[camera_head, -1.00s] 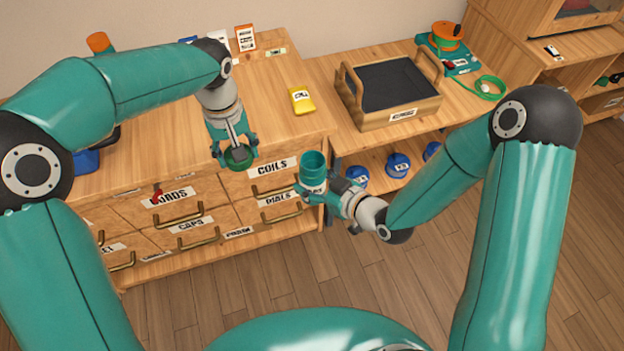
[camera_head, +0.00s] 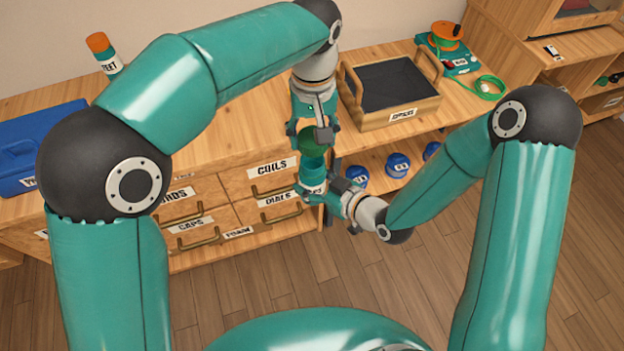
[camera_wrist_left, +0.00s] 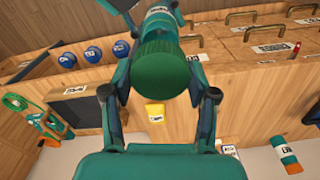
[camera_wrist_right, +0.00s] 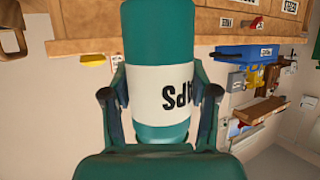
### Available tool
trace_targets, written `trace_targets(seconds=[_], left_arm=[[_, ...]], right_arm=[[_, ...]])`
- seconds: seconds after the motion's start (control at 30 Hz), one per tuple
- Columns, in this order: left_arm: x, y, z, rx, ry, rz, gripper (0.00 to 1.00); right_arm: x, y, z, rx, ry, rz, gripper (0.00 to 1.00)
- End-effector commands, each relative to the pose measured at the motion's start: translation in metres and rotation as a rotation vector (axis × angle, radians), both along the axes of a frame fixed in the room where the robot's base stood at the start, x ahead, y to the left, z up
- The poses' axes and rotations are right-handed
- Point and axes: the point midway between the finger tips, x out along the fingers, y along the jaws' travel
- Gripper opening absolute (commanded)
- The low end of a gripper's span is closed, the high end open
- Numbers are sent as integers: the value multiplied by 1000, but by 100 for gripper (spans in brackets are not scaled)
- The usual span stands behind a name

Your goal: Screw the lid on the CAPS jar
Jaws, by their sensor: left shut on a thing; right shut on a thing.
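The dark green lid (camera_head: 310,143) is held in my left gripper (camera_head: 312,137), just above the jar's mouth in the head view. In the left wrist view the lid (camera_wrist_left: 163,78) sits between both fingers, lined up with the jar (camera_wrist_left: 160,28) beyond it. The teal CAPS jar (camera_head: 312,166) is upright in my right gripper (camera_head: 313,188). In the right wrist view the jar (camera_wrist_right: 158,45) and its white label (camera_wrist_right: 155,88) fill the space between the fingers; its mouth is out of view. I cannot tell whether lid and jar touch.
The drawer cabinet (camera_head: 235,190) with labelled drawers stands behind the jar. A wooden tray (camera_head: 395,112) with a dark inside is on the counter to the right. Blue-lidded jars (camera_head: 397,163) stand on the shelf below. A blue case (camera_head: 40,140) lies at the left.

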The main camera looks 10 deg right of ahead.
Motion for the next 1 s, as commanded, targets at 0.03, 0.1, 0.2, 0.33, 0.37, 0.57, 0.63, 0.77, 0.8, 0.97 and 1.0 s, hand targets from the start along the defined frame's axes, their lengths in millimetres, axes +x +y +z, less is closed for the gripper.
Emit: trace_targets(seconds=[0.03, 0.1, 0.2, 0.33, 0.37, 0.57, 0.63, 0.77, 0.8, 0.97, 1.0], left_arm=[[0, 0, -1, 0, 0, 0, 48], [0, 1, -3, 1, 1, 0, 48], [0, 1, -10, 1, 2, 0, 48], [0, 1, -22, 2, 2, 0, 48], [0, 1, -25, 2, 2, 0, 48], [0, 1, -38, 1, 0, 1, 48], [0, 1, -40, 0, -1, 1, 48], [0, 1, -40, 0, -1, 1, 48], [0, 1, -40, 0, -1, 1, 48], [0, 0, -38, 0, -3, 0, 48], [0, 0, -38, 0, -3, 1, 48]], right_arm=[[0, 0, 1, 1, -2, 0, 0], [0, 0, 1, 1, -2, 0, 0], [0, 0, 1, 1, -2, 0, 0], [0, 0, 1, 1, -2, 0, 0], [0, 0, 1, 1, -2, 0, 0], [0, 0, 1, 1, -2, 0, 0], [0, 0, 1, 1, -2, 0, 0], [0, 0, 1, 1, -2, 0, 0], [0, 0, 1, 1, -2, 0, 0], [0, 0, 1, 1, -2, 0, 0], [0, 0, 1, 1, -2, 0, 0]])
